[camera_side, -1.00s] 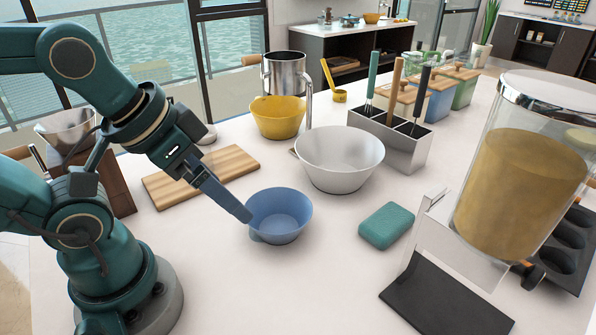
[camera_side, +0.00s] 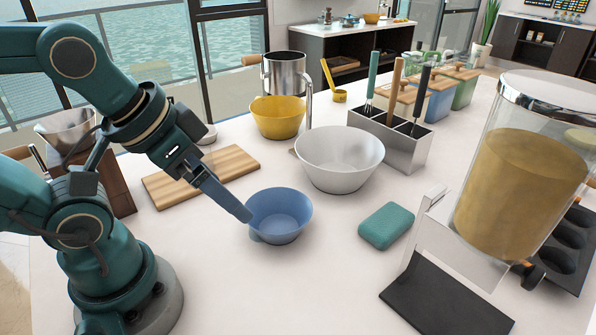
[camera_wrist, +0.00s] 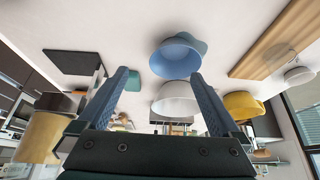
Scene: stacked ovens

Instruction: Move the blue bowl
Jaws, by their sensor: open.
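The blue bowl (camera_side: 281,216) stands upright on the white counter, with a small spout or lip at its near left side. My gripper (camera_side: 245,215) reaches down from the left, its fingertips at the bowl's left rim. I cannot tell from the side view whether they touch it. In the wrist view my gripper (camera_wrist: 158,75) has its two fingers spread wide with nothing between the tips. The blue bowl (camera_wrist: 176,57) shows there beyond the tips, in the upper middle.
A white bowl (camera_side: 339,160) stands close behind and right of the blue bowl, a yellow bowl (camera_side: 278,118) farther back. A wooden board (camera_side: 201,175) lies left, a teal sponge (camera_side: 386,226) right. A utensil holder (camera_side: 397,142) and a dispenser (camera_side: 515,180) stand farther right.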

